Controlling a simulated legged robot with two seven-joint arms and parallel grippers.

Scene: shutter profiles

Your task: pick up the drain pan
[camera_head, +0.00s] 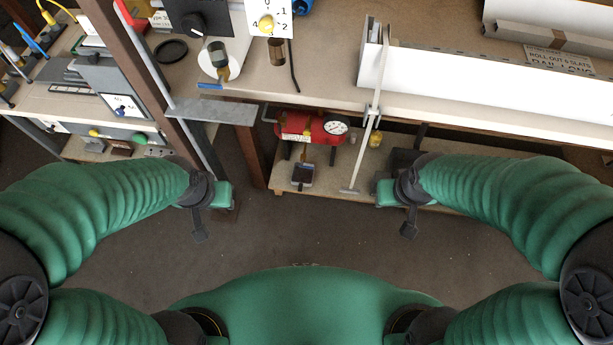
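A small dark open-topped pan (302,174), which looks like the drain pan, sits on the low shelf below the red tank. Its inside looks greyish. My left gripper (199,229) hangs to the left of the pan, apart from it and over the dark floor. My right gripper (408,230) hangs to the right of the pan, also apart from it. Both grippers point down and nothing shows held in them. Their fingers are small and dark, so their opening cannot be made out.
The red tank (310,127) with a white gauge is above the pan. The low shelf (333,180) carries it under the workbench (320,85). A thin metal bar (369,125) stands right of the pan. A grey metal plate (213,110) juts out at left. The floor before me is clear.

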